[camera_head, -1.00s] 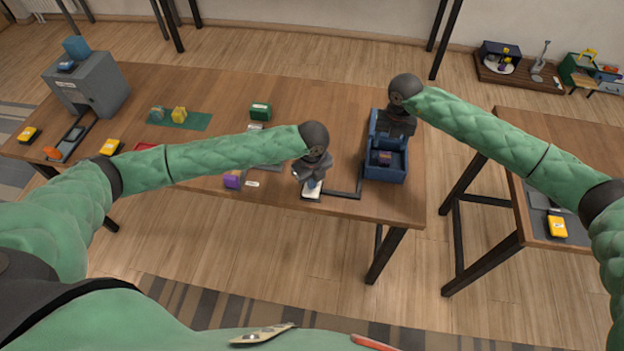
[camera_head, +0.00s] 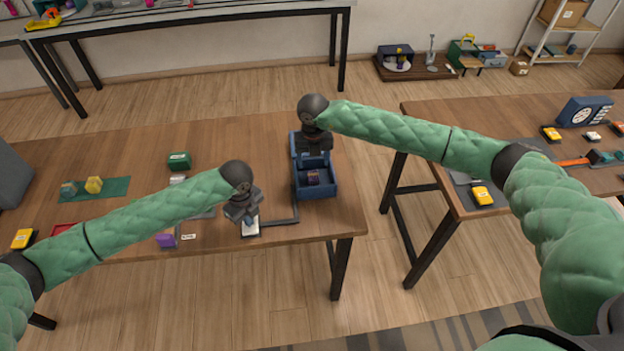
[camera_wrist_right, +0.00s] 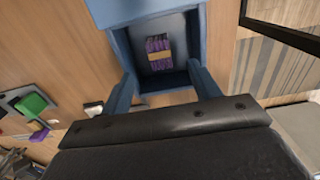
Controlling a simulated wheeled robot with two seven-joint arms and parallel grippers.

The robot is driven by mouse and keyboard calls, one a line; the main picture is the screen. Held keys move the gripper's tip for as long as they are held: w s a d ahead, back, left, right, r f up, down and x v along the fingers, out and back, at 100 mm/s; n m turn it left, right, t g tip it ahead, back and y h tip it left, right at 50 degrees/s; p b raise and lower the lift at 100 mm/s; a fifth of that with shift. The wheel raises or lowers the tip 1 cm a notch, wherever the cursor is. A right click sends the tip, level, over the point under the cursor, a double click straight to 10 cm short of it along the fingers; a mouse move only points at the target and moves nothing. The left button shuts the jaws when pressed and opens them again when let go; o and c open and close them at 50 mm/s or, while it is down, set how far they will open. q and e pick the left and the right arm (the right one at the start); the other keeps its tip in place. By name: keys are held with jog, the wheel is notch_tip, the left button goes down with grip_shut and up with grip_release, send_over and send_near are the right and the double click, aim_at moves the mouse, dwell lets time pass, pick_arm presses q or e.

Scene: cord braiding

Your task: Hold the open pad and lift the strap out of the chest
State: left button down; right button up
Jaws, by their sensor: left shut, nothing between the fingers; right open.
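The blue chest (camera_head: 316,190) stands open at the table's right end. The strap, a small purple bundle with an orange band (camera_wrist_right: 158,55), lies inside on the chest's floor; it looks small and dark in the head view (camera_head: 313,177).
A green box (camera_head: 179,161), a purple block (camera_head: 166,240) and a green mat (camera_head: 108,190) with small blocks lie further left on the table. A second table (camera_head: 440,120) stands right across a gap. The table's front edge is close to the pad.

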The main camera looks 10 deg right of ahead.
aim_at(313, 175)
jog(key=shift+f, duration=3.9)
jog(key=c, duration=1)
jog(key=shift+r, duration=0.1)
jog(key=shift+r, duration=4.65)
